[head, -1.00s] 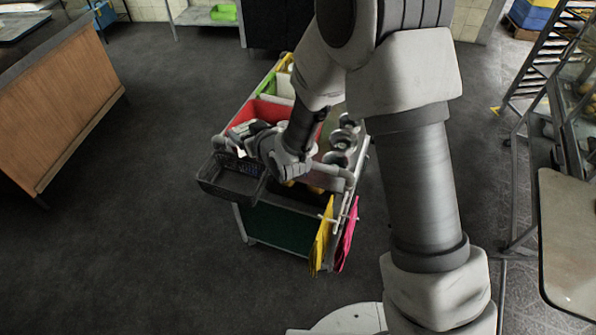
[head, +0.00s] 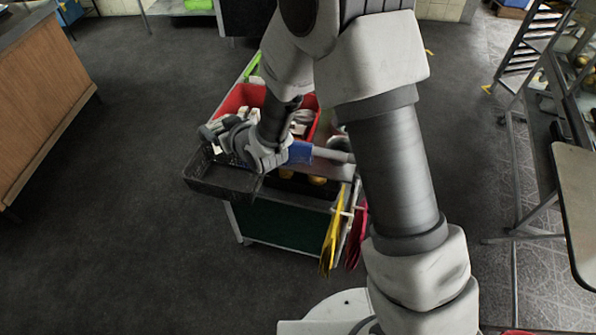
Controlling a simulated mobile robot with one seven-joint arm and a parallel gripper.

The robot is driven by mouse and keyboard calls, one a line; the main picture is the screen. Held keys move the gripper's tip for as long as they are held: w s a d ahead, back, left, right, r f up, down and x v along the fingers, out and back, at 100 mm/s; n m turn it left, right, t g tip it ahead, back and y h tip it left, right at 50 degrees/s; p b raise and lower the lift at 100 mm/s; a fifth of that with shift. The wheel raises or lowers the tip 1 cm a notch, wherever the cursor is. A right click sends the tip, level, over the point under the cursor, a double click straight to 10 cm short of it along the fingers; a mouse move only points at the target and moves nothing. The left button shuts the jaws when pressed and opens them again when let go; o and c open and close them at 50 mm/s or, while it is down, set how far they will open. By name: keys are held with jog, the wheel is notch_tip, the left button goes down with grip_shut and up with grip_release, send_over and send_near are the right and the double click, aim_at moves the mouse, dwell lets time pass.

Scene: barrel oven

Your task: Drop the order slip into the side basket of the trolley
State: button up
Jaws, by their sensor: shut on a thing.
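The trolley (head: 285,225) stands in front of me with a green front panel. Its side basket (head: 222,187), a dark open tray, hangs at the trolley's near left corner. My gripper (head: 213,137) is just above the basket's back edge, pointing left. It is shut on the order slip, of which only a small pale bit (head: 217,149) shows at the fingers. The rest of the slip is hidden by the gripper. The basket's visible floor looks dark, and the gripper and wrist cover part of its back side.
A red bin (head: 240,97) with pale items sits on the trolley behind my wrist. A wooden counter (head: 45,105) stands left, a table (head: 575,205) right. Floor left of the trolley is clear.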

notch_tip(320, 180, down, 6)
jog(key=shift+r+b, duration=0.15)
jog(key=shift+b, duration=0.75)
jog(key=o, duration=1.2)
jog(key=v, duration=1.2)
jog(key=shift+r, duration=0.15)
